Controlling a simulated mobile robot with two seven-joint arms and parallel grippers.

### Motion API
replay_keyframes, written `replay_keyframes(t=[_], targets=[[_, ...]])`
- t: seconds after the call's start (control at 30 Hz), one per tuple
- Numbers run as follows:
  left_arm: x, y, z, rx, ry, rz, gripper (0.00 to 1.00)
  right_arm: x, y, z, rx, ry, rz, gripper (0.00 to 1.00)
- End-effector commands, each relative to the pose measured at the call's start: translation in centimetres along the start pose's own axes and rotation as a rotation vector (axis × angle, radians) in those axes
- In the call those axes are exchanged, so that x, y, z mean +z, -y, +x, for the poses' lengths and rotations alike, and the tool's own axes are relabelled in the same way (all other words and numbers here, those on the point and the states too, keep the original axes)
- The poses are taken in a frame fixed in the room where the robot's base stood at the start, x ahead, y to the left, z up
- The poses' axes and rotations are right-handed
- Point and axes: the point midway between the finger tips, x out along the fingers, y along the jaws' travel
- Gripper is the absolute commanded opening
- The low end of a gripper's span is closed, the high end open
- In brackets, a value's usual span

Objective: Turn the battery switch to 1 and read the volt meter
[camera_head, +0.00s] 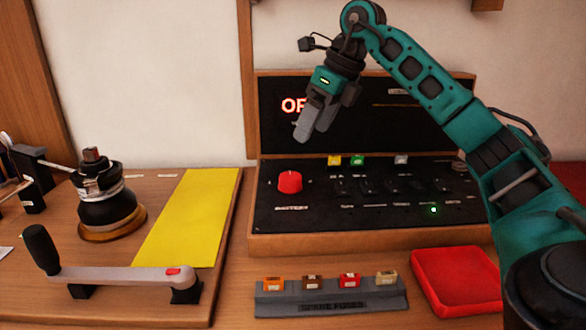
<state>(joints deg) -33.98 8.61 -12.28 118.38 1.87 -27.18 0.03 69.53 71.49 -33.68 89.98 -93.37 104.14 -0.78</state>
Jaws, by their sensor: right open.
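The battery switch, a red knob (290,182), stands at the left of the black panel (330,215) above a small label that reads like "BATTERY". Its pointer position is too small to tell. A dark display (410,122) on the upright back of the box shows red lit letters starting "OF"; my right gripper hides the rest. No volt reading can be made out. My right gripper (308,130) is open and empty, in front of the display, above and slightly right of the red knob, apart from it. My left gripper is not in view.
A grey fuse holder (330,303) with several coloured fuses and a red tray (455,285) sit in front of the box. A winch (110,205), a crank handle (120,274) and a yellow mat (190,220) are at left. A green light (433,210) glows on the panel.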

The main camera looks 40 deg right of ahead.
Motion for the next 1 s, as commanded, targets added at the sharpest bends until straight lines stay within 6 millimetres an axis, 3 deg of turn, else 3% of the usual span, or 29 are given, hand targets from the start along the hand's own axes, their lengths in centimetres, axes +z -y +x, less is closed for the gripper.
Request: replay_keyframes(t=[0.5,0.7,1.0], targets=[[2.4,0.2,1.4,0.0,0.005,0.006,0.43,-0.2,-0.1,10.1,0.002,-0.004,-0.001,0.77],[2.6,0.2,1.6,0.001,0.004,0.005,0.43,-0.1,0.0,11.8,0.001,-0.001,0.0,0.77],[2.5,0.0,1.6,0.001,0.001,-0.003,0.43,-0.1,-0.1,12.2,0.001,-0.001,-0.001,0.77]])
